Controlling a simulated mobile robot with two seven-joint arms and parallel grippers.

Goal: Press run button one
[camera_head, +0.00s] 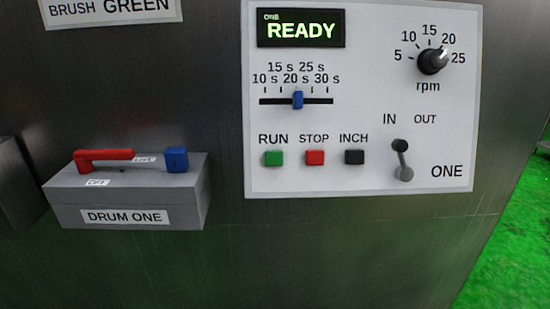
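The green RUN button (273,158) sits at the lower left of the white control panel (440,130) labelled ONE. The red STOP button (314,157) and the black INCH button (354,157) are in the same row to its right. The display (301,29) above reads READY in lit letters. Neither of my grippers shows in the head view. Nothing covers the RUN button.
A blue slider (298,100) stands near 20 s. The rpm knob (432,61) and a toggle lever (401,158) are at the right. A grey DRUM ONE box (185,205) with a red handle (104,156) and blue block (176,160) projects at left. Green floor (510,240) shows at lower right.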

